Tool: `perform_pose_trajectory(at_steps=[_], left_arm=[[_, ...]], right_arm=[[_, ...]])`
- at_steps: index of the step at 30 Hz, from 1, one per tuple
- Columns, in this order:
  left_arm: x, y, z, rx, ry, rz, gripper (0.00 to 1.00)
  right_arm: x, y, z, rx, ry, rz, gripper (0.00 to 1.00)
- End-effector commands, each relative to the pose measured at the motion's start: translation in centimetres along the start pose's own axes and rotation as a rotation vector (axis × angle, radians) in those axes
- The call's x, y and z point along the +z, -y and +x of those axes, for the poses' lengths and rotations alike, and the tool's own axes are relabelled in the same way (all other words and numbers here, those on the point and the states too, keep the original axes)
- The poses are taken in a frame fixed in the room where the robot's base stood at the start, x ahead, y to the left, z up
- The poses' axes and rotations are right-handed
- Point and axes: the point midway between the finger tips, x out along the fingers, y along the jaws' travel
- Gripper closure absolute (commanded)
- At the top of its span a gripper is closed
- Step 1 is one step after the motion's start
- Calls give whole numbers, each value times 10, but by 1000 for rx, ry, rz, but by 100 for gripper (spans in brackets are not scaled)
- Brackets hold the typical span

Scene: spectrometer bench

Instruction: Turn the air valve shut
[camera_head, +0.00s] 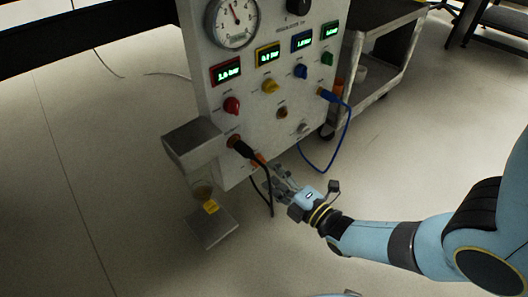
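The grey-white panel (215,75) carries a red knob (232,105), a yellow knob (270,86), a blue knob (300,72) and a green knob (327,58). No readable label tells me which control is the air valve. A small orange part (258,160) shows low on the panel, partly hidden by a black cable and my fingers. My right gripper (275,178) is at the panel's lower edge, close to this orange part. Whether they touch is unclear, and its finger opening is too small to judge. My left gripper is out of view.
A black plug (243,149) with a hanging cable sits just left of my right gripper. A blue cable (344,130) loops to its right. A metal box (192,142) juts from the panel's left side. A grey cart (375,75) stands behind.

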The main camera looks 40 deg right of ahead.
Motion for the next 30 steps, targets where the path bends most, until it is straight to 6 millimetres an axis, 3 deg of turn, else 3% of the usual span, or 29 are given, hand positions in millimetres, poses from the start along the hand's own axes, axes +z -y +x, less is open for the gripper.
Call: perform_pose_trajectory(at_steps=[6, 12, 30], left_arm=[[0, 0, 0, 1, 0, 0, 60], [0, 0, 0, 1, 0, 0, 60], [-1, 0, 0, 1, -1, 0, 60]], right_arm=[[0, 0, -48, -2, 0, 0, 44], [0, 0, -69, 0, 0, -1, 44], [0, 0, -72, 1, 0, 0, 44]])
